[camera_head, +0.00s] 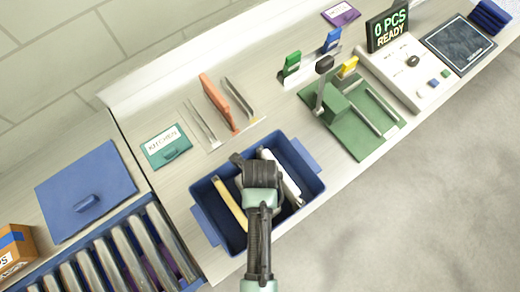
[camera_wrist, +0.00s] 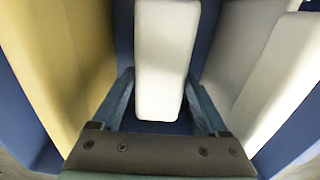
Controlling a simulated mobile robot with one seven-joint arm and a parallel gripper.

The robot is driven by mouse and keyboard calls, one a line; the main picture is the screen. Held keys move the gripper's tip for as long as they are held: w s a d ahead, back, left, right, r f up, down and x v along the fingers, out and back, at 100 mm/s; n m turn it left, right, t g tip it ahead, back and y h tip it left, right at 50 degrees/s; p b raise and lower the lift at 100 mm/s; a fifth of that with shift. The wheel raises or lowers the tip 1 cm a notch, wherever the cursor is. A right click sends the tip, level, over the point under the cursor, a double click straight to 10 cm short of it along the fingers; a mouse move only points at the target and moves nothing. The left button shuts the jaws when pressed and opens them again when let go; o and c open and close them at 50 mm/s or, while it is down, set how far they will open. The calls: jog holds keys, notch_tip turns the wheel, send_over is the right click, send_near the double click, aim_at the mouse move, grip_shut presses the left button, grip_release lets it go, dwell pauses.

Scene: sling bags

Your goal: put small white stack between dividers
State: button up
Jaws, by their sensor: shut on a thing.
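My gripper (camera_head: 256,170) is down in a blue bin (camera_head: 317,190). In the wrist view, my gripper (camera_wrist: 160,98) is shut on a small white stack (camera_wrist: 166,55), which sits between its two fingers. A cream-yellow stack (camera_wrist: 62,70) stands to its left and also shows in the head view (camera_head: 231,205). Larger white stacks (camera_wrist: 285,80) stand to its right; one shows in the head view (camera_head: 282,177). Thin metal dividers (camera_head: 201,124) stand on the bench behind the bin, with an orange upright piece (camera_head: 217,104) among them. My gripper hides the held stack in the head view.
A teal KITCHEN box (camera_head: 166,146) lies left of the dividers. A green press (camera_head: 350,112) stands to the right, near a white control panel (camera_head: 405,72). A blue lid (camera_head: 86,190) and a rack of rollers (camera_head: 125,255) are at the left.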

jog(key=shift+f, duration=0.8)
jog(key=shift+f, duration=0.15)
jog(key=o, duration=1.3)
jog(key=shift+o, duration=0.2)
